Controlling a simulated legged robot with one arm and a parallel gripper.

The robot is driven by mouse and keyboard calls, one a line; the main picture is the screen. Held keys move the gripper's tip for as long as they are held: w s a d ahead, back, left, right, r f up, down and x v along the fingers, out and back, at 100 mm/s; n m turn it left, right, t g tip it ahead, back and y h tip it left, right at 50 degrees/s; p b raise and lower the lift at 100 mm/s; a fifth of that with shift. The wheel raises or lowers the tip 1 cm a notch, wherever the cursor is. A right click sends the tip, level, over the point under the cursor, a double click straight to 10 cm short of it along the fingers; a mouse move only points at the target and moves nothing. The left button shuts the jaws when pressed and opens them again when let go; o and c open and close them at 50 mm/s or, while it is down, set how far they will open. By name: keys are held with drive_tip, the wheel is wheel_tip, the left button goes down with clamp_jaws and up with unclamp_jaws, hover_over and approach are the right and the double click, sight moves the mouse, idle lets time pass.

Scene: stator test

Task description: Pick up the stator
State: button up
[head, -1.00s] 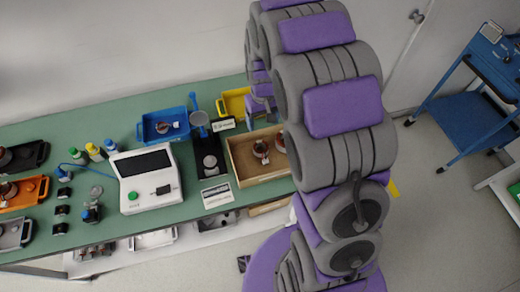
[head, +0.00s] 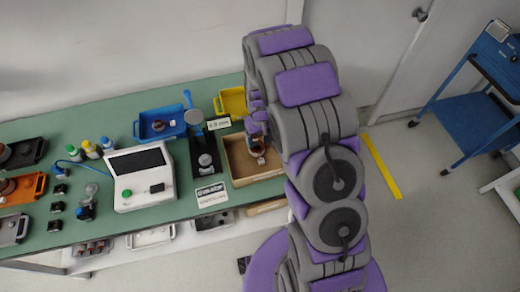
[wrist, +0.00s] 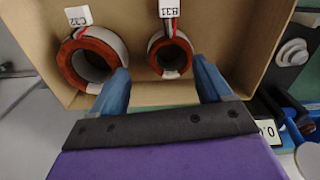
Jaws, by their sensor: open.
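Two stators stand in an open brown box. In the wrist view the larger stator (wrist: 92,60), a copper-red ring with a white outer band, is at left, and the smaller stator (wrist: 170,53) is right of the middle. Each has a white tag and wires on its top side. My gripper (wrist: 163,80) is open, its two blue fingers spread below and either side of the smaller stator, with nothing between them. In the head view my gripper (head: 259,137) is over the box (head: 240,178), close to a stator (head: 258,152). My arm hides the box's right part.
Left of the box are a black stand (head: 205,162), a white tester with a screen (head: 142,180) and a blue tray (head: 160,123). A yellow tray (head: 232,101) lies behind the box. The box walls surround the stators closely.

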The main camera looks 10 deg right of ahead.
sight(258, 147)
drive_tip(key=shift+a+f, duration=0.1)
drive_tip(key=shift+f, duration=0.3)
drive_tip(key=shift+a+f, duration=0.15)
drive_tip(key=shift+a, duration=0.15)
drive_tip(key=f, duration=0.1)
drive_tip(key=a+f+b, duration=0.1)
drive_tip(key=f, duration=0.2)
drive_tip(key=shift+s+a+f, duration=0.2)
drive_tip(key=shift+a, duration=0.1)
drive_tip(key=shift+d+f, duration=0.25)
drive_tip(key=shift+d, duration=0.05)
drive_tip(key=shift+d+r, duration=0.1)
drive_tip(key=shift+d, duration=0.45)
drive_tip(key=shift+c, duration=0.4)
drive_tip(key=shift+a, duration=0.7)
drive_tip(key=c, duration=0.8)
drive_tip(key=shift+d, duration=0.3)
drive_tip(key=shift+c, duration=0.9)
drive_tip(key=shift+d+r, duration=0.1)
drive_tip(key=shift+d, duration=0.15)
